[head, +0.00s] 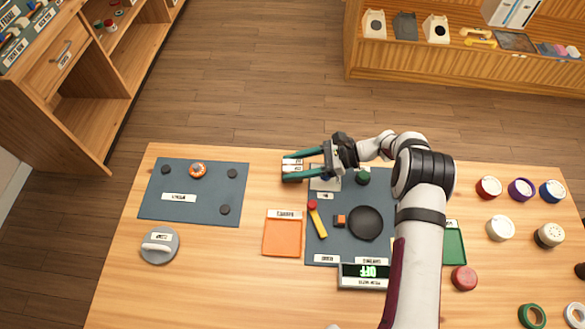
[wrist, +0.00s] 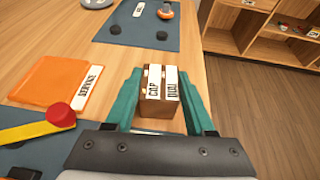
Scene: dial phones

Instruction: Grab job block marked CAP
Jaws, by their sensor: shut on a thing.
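The wooden block marked CAP (wrist: 153,82) stands side by side with a block marked DIAL (wrist: 172,84) in the wrist view. Whether they are fully separate pieces is hard to tell. My gripper (wrist: 157,88) has its teal fingers on either side of the pair, the left one by CAP and the right one by DIAL. In the head view my gripper (head: 292,166) reaches left over the table's back edge area, shut around the pair, whose white labels show between the fingers. The blocks' undersides are hidden.
An orange tray (head: 282,238) marked SERVICE lies in front. A blue-grey mat (head: 318,249) holds a yellow-and-red tool (head: 317,218) and a black dish (head: 365,223). Another mat (head: 215,175) lies left. Bare wood (head: 262,180) shows between the mats.

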